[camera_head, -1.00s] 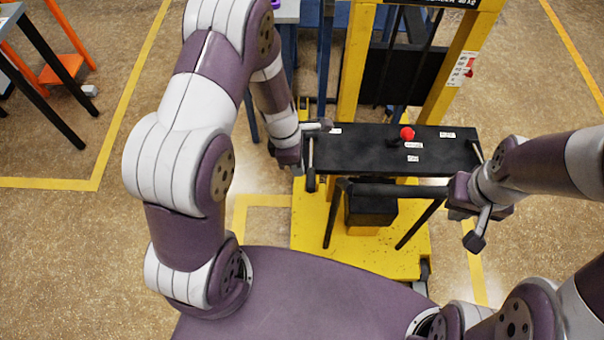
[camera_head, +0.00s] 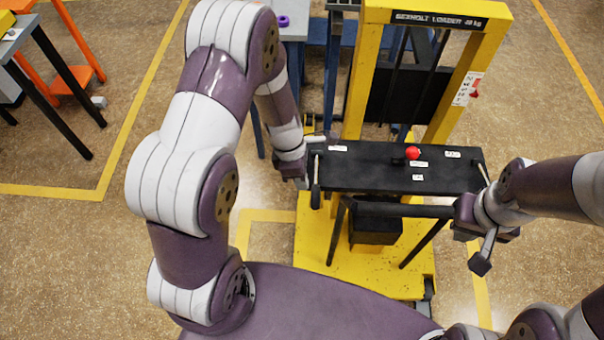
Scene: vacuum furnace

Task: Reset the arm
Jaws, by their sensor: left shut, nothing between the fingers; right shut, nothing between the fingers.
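My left gripper (camera_head: 312,170) is at the left end of the black control panel of a yellow loader, beside the panel's edge. My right gripper (camera_head: 483,245) is at the right end of the panel, low and pointing down toward the floor. Both grippers are shut and hold nothing. The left arm rises high on the left and bends down to the panel. The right arm comes in from the right edge. Whether either gripper touches the panel's end handles, I cannot tell.
The yellow loader (camera_head: 483,50) stands straight ahead, with a red knob (camera_head: 412,153) on its black panel (camera_head: 360,178). A grey table (camera_head: 293,30) with a purple ring (camera_head: 283,20) is behind the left arm. Orange and black table frames stand at far left.

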